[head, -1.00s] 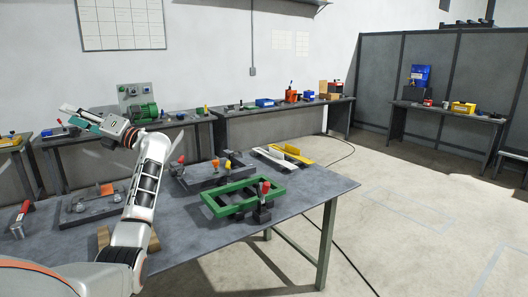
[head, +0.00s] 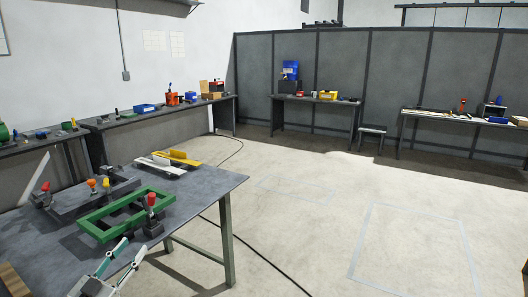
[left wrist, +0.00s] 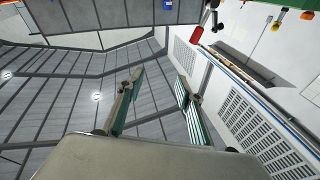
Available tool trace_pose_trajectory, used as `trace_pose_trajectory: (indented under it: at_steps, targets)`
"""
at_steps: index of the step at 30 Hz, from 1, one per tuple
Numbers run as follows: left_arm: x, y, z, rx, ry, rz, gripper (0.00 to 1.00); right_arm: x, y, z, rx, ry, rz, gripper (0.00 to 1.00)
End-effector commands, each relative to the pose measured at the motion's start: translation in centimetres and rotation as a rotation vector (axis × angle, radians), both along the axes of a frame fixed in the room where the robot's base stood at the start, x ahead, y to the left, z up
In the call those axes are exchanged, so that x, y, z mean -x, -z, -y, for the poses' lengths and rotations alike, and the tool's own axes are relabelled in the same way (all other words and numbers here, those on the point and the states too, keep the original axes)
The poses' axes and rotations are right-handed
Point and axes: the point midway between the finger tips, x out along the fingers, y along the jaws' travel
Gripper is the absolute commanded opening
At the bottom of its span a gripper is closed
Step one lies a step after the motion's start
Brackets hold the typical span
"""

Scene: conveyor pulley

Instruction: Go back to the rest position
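My left gripper (head: 134,246) shows at the bottom left of the head view, over the near edge of the grey worktable (head: 200,192). Its two green-padded fingers stand apart with nothing between them. In the left wrist view the fingers (left wrist: 162,82) are also spread and empty, with walls and roof panels behind. My right gripper is not in view.
The worktable carries a green frame (head: 152,190), a dark fixture with coloured knobs (head: 85,197) and yellow and white brackets (head: 175,160). Benches line the walls. A dark cable (head: 262,257) crosses the floor. Open floor (head: 320,215) lies to the right.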

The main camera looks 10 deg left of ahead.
Motion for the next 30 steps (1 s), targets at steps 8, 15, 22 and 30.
trace_pose_trajectory:
  at_steps: [8,15,22,30]
  targets:
    - [9.0,15.7,7.3,-0.244,0.100,-0.393,0.36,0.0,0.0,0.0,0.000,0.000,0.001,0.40]
    - [17.5,23.9,10.5,-0.410,0.161,-0.625,0.36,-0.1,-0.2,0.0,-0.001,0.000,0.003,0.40]
    - [24.4,28.2,12.1,-0.529,0.204,-0.774,0.36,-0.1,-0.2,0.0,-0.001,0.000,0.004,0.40]
    - [25.4,29.0,16.7,-0.387,0.167,-0.800,0.36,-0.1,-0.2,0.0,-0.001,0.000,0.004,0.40]
